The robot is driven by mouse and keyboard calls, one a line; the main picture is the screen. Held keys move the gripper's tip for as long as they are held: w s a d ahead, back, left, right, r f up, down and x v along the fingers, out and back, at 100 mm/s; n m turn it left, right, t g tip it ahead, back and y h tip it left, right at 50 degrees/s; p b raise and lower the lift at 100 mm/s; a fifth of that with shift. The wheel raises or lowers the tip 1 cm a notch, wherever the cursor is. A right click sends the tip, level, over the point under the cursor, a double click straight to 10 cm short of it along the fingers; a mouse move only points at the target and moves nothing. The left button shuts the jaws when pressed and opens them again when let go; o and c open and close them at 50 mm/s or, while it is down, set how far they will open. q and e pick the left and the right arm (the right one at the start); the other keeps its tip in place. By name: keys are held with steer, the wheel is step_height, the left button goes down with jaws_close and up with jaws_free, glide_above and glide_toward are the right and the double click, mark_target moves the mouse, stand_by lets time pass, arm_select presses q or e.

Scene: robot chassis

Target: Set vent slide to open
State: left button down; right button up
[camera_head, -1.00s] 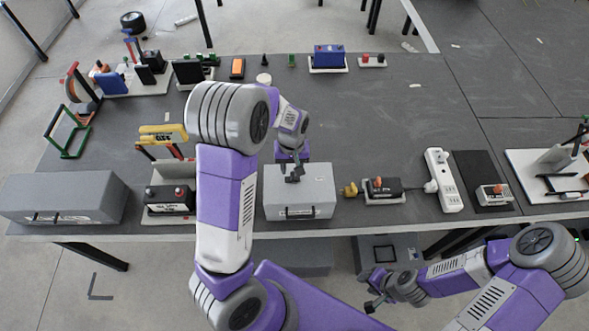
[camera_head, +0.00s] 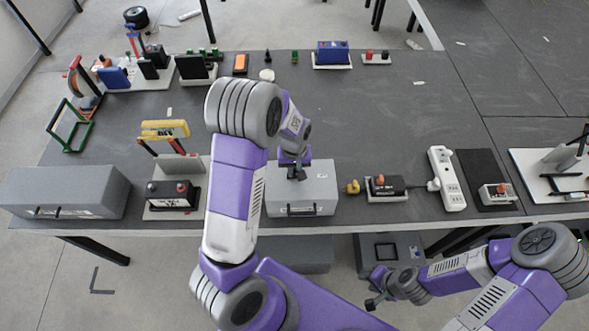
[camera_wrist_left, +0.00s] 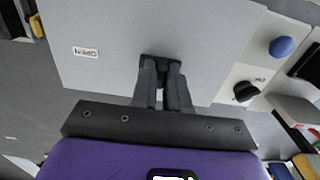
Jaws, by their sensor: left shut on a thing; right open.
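The vent slide is on a grey box (camera_head: 322,186) near the table's front edge, under my left gripper (camera_head: 298,175). In the left wrist view the box's pale grey top (camera_wrist_left: 205,35) fills the upper middle. A white label reading OPEN (camera_wrist_left: 85,53) is on it, left of the fingers. My left gripper (camera_wrist_left: 161,88) points at the top and is shut on a small black slide knob (camera_wrist_left: 160,60), mostly hidden between the fingertips. My right gripper (camera_head: 373,303) is open and empty, low in front of the table.
A grey toolbox (camera_head: 65,192) and a black battery-like box (camera_head: 172,195) stand to the left. A yellow plug (camera_head: 352,187), a black switch unit (camera_head: 386,187) and a white power strip (camera_head: 446,180) lie to the right.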

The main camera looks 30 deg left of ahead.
mark_target(308, 176)
arm_select(q)
steer(key=w+d, duration=0.1)
steer(key=d, duration=0.1)
steer(key=w+d, duration=0.1)
steer(key=shift+w+d, duration=0.15)
steer(key=shift+d, duration=0.25)
steer(key=c, duration=1.1)
jaws_free()
